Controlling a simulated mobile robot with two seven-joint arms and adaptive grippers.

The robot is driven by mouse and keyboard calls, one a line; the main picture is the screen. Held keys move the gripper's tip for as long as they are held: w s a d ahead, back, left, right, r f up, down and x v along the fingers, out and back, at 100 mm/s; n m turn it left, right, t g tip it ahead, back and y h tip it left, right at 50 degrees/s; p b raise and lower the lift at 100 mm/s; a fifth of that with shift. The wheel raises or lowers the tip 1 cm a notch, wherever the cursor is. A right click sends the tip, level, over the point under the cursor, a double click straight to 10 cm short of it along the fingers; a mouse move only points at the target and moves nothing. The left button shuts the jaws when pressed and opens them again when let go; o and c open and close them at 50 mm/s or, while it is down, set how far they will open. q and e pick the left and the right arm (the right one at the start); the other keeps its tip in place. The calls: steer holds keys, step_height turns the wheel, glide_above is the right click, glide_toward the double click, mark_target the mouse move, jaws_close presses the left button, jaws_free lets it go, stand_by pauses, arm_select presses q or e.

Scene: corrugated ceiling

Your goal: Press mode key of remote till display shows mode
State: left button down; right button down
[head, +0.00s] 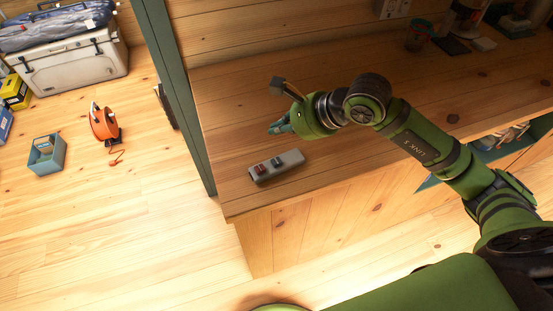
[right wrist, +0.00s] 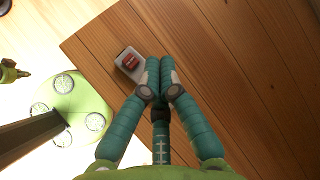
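The remote (head: 291,158) is a small grey box lying flat on the wooden counter near its front left corner. Its top has a red patch and a dark green patch. My right gripper (head: 272,129) is above the counter, behind the remote in the head view. In the right wrist view its teal fingers (right wrist: 160,66) are together with nothing seen between them. They cover part of the remote (right wrist: 121,54), whose red patch shows beside the fingertips. Any lettering on it is too small to read. I cannot see my left gripper.
The wooden counter (head: 225,100) is clear around the remote. A green post (head: 181,100) stands at its left edge. A glass jar (head: 416,38) and other items stand at the back right. A cooler (head: 75,68), blue bin (head: 46,155) and orange reel (head: 103,123) are on the floor.

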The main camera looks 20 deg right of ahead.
mark_target(279, 163)
steer(key=shift+f, duration=0.15)
step_height(279, 163, down, 8)
steer(key=b, duration=0.4)
steer(key=shift+b, duration=0.4)
steer(key=shift+f+b, duration=0.3)
steer(key=shift+b, duration=0.1)
stand_by(0.9)
steer(key=shift+a+f+b, duration=0.1)
steer(key=shift+f+b, duration=0.3)
steer(key=shift+b, duration=0.3)
steer(key=shift+f+b, duration=0.45)
steer(key=shift+b, duration=0.1)
stand_by(0.4)
steer(key=shift+r, duration=0.2)
steer(key=shift+r+p, duration=0.3)
steer(key=shift+r, duration=0.35)
